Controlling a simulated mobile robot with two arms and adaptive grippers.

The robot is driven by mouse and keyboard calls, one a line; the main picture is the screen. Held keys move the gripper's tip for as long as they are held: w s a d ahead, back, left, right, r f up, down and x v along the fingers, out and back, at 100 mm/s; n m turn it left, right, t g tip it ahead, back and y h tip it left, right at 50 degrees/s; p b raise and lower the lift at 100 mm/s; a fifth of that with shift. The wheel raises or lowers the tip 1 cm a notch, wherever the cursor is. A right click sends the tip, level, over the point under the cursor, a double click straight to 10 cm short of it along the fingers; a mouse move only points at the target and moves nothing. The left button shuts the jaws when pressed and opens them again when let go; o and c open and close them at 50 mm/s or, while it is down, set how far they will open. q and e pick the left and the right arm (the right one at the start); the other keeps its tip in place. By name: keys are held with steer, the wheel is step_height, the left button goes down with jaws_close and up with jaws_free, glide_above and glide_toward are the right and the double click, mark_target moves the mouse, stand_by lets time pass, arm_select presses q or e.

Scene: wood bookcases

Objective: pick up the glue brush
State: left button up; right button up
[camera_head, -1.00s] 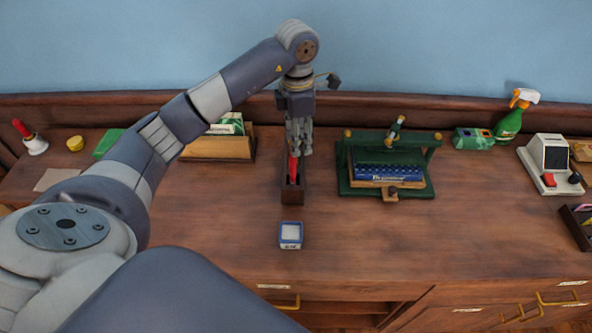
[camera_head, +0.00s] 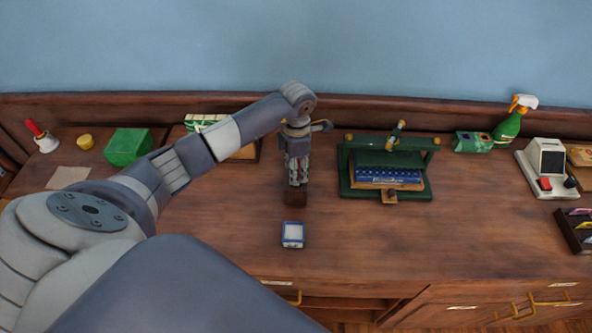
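My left gripper (camera_head: 298,184) points down at a narrow dark wooden holder (camera_head: 295,198) in the middle of the desk. The glue brush does not show clearly now; a red-handled item that stood in this holder is hidden behind or between my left gripper's fingers. I cannot tell whether the fingers are open or closed on it. A small blue and white labelled box or pot (camera_head: 292,234) stands in front of the holder. My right gripper is not in view.
A green press with a blue book (camera_head: 388,175) stands close to the right of the holder. A wooden box (camera_head: 246,153) is behind my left arm. A green spray bottle (camera_head: 508,125) and a card terminal (camera_head: 546,163) stand farther right. The desk front is mostly clear.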

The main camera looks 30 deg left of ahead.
arm_select(q)
jaws_close()
steer(key=shift+r, duration=0.1)
